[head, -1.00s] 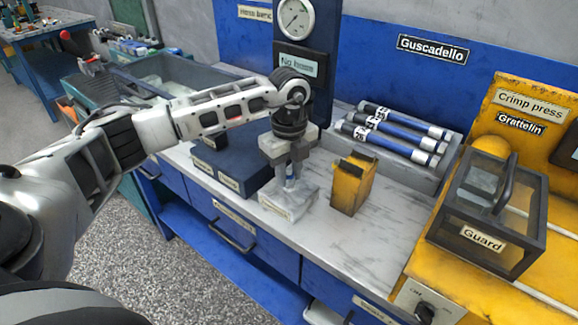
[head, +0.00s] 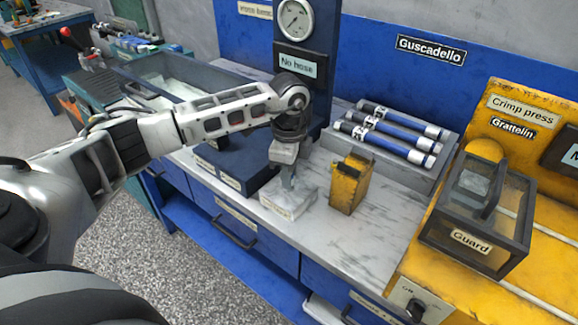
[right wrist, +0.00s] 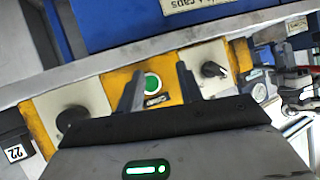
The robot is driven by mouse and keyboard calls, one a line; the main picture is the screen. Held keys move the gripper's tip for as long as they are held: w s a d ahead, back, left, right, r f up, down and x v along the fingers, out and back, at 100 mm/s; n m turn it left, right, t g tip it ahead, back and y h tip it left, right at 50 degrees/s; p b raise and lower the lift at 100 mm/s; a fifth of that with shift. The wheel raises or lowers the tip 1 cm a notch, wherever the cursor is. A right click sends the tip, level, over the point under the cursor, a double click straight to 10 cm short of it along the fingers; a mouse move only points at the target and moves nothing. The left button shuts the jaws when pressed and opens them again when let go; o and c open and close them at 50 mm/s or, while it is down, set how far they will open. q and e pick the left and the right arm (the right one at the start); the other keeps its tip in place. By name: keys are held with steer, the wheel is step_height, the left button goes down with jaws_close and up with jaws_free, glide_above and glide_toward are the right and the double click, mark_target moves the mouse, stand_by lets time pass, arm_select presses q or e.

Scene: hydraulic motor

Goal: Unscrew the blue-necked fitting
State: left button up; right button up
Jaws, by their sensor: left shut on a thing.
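A pale block (head: 288,204) stands on the grey bench top, below my left gripper (head: 288,184). The gripper points down from above and its fingers are shut at the top of the block. The blue-necked fitting is hidden behind the fingers, so I cannot see its neck or thread now. My right gripper (right wrist: 160,88) shows in the right wrist view, its two dark fingers apart with nothing between them. It is in front of a yellow panel with a green button (right wrist: 152,82).
A yellow holder (head: 350,184) stands just right of the block. Behind it, blue hoses (head: 390,140) lie in a grey tray. A dark blue stand (head: 232,166) is at the left. The crimp press guard (head: 478,243) is at the right. Bare bench lies between holder and press.

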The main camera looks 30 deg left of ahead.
stand_by(0.3)
arm_select(q)
steer(key=shift+n+p, duration=0.3)
steer(key=shift+n, duration=0.4)
steer(key=o, duration=0.9)
steer(key=shift+c, duration=0.2)
